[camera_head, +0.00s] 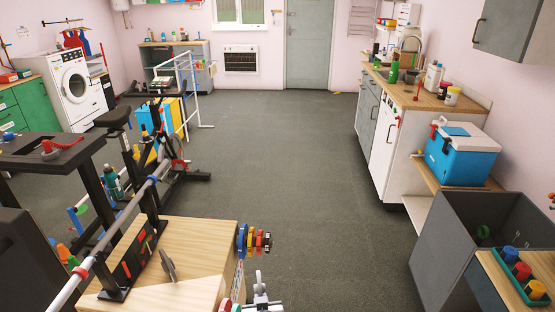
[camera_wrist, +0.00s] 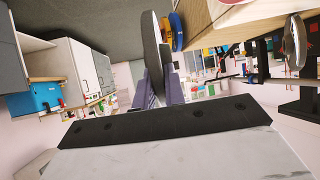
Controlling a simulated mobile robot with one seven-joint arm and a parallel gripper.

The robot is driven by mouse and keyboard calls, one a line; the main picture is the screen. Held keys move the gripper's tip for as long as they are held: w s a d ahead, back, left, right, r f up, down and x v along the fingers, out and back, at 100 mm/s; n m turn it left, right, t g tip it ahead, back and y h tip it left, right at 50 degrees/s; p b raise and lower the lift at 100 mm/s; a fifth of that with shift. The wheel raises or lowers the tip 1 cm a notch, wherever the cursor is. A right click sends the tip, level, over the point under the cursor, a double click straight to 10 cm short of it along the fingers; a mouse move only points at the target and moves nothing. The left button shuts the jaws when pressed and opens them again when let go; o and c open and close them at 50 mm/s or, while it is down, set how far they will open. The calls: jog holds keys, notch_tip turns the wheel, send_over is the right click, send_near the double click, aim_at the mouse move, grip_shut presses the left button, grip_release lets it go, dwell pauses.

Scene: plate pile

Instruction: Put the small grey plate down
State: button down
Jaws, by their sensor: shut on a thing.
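My gripper (camera_wrist: 160,88) is shut on a small grey plate (camera_wrist: 152,52), which stands nearly edge-on between the fingers in the wrist view. In the head view my gripper (camera_head: 262,299) is at the bottom, just right of the wooden-topped box (camera_head: 205,236). The held plate is hard to make out there. Coloured plates (camera_head: 251,241) sit on the box's right side, beyond my gripper; blue and yellow ones (camera_wrist: 176,32) show close behind the held plate in the wrist view. I cannot tell whether they touch it. Another grey disc (camera_head: 168,265) stands on the box top.
A barbell (camera_head: 150,190) on black uprights crosses the box's left part. A grey open bin (camera_head: 464,222) and a tray of coloured pieces (camera_head: 522,277) are at the right. A blue cooler (camera_head: 462,155) stands behind the bin. The middle floor (camera_head: 310,170) is clear.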

jog(key=d+f+b, duration=0.2)
jog(key=f+b, duration=0.3)
jog(key=f, duration=0.1)
jog(key=s+d+f+m+h+b, duration=0.1)
jog(key=d+f+b, duration=0.2)
jog(key=f+b, duration=0.2)
jog(key=shift+f+m+h, duration=0.3)
jog(key=shift+f, duration=0.6)
jog(key=shift+w, duration=0.3)
